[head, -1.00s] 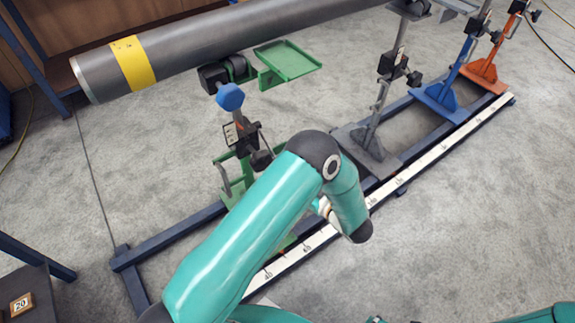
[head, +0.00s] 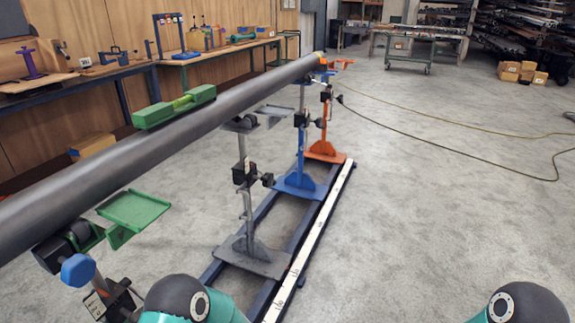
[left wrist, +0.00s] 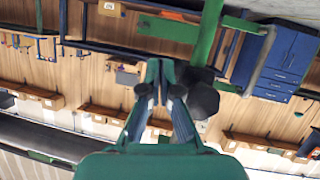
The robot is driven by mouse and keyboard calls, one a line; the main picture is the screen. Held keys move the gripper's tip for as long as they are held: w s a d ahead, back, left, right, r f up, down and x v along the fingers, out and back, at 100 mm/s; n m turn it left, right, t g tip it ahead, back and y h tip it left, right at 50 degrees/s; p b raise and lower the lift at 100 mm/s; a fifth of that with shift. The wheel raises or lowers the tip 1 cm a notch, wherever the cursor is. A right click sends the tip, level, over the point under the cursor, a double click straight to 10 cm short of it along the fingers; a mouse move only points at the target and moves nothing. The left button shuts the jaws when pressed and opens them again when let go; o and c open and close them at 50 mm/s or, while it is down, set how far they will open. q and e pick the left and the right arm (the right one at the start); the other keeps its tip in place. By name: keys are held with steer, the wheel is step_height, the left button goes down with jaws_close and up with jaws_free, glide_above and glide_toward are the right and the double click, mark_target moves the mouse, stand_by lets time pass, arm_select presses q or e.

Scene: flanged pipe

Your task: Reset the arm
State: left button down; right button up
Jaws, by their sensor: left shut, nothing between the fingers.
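The long grey pipe (head: 130,145) rests on a row of stands, running from the lower left to the far middle in the head view. My left gripper (left wrist: 160,68) is in the left wrist view with its fingers together and nothing between them. It is out of sight in the head view, where only a teal joint of my left arm shows at the bottom. A teal joint of my other arm shows at the bottom right. My right gripper is in neither view.
A green level (head: 175,106) lies on the pipe. Grey (head: 252,250), blue (head: 300,183) and orange (head: 325,150) stands sit on a dark rail frame with a white scale (head: 310,240). Benches line the left wall. The floor on the right is mostly clear, with a hose.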

arm_select(q)
steer(key=s+d+f+m+g+h, duration=0.3)
steer(key=s+d+f+m+h, duration=0.7)
steer(key=h, duration=0.3)
steer(key=s+d+r+m+g+h, duration=0.1)
steer(key=s+d+g+h, duration=0.2)
steer(key=s, duration=0.9)
step_height(320, 180, up, 18)
steer(key=p, duration=1.7)
steer(key=shift+s+m, duration=0.15)
steer(key=shift+m, duration=0.25)
steer(key=shift+d+f, duration=0.1)
